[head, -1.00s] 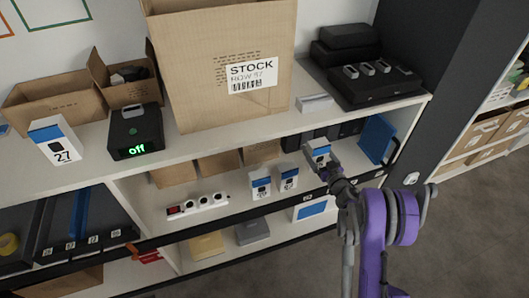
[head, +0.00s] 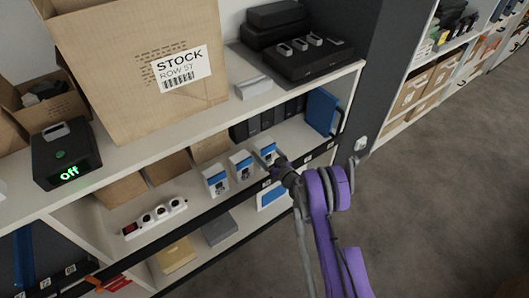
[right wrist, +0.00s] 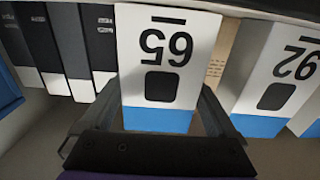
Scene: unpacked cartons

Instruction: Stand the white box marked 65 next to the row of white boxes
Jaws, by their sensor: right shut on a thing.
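The white box marked 65 (right wrist: 165,60) has a blue band and a dark square. It is between the two fingers of my right gripper (right wrist: 160,115), which is shut on it; the wrist view shows it upside down. In the head view the box (head: 268,147) is upright on or just above the middle shelf, at the right end of the row. My right gripper (head: 267,160) partly hides it. Two similar white boxes, one nearer (head: 241,165) and one farther left (head: 215,180), stand in the row. A narrow gap separates the held box from its neighbour (right wrist: 275,75). My left gripper is out of view.
Dark binders (head: 262,120) and a blue folder (head: 322,110) stand behind and right of the held box. The upper shelf board (head: 180,125) overhangs the row. A power strip (head: 155,217) lies left of the row. Cardboard boxes (head: 167,167) stand behind.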

